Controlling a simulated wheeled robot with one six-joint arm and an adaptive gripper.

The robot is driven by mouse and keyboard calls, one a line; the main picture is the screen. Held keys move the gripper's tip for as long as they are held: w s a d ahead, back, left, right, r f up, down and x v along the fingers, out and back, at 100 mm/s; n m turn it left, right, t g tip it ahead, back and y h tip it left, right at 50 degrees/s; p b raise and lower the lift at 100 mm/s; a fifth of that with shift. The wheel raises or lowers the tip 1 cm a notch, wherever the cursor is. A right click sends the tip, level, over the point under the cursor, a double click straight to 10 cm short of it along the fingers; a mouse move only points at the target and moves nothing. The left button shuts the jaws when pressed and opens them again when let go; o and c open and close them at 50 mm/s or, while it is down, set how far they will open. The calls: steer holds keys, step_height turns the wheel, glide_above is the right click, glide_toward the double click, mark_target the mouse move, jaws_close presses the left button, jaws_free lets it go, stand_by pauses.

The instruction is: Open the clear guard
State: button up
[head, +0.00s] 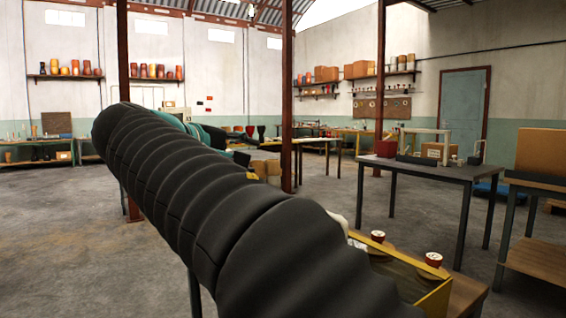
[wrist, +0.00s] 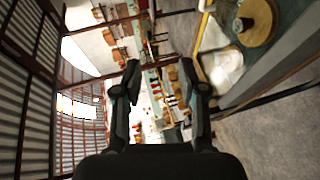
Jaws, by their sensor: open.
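A clear panel with yellow edging, which looks like the clear guard (head: 436,298), shows at the lower right of the head view. My black-sleeved arm covers much of it, so I cannot tell whether it is open or shut. Two red-and-white round pieces stand by it, one of them (head: 433,260) near its right end. In the wrist view my gripper (wrist: 160,80) is open, with nothing between its fingers. It points across the room, apart from the workbench at the right. A yellow strip (wrist: 201,58) on that bench may be part of the guard.
A round wooden piece (wrist: 256,22) sits on the bench in the wrist view. A dark table (head: 455,171) with fixtures stands to the right in the head view, near a cardboard box (head: 540,150). Steel posts rise behind. The left floor (head: 60,230) is clear.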

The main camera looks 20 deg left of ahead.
steer(key=x, duration=1)
steer(key=shift+w, duration=0.35)
steer(key=shift+d+f, duration=0.1)
jaws_close()
jaws_free()
steer(key=v, duration=1.2)
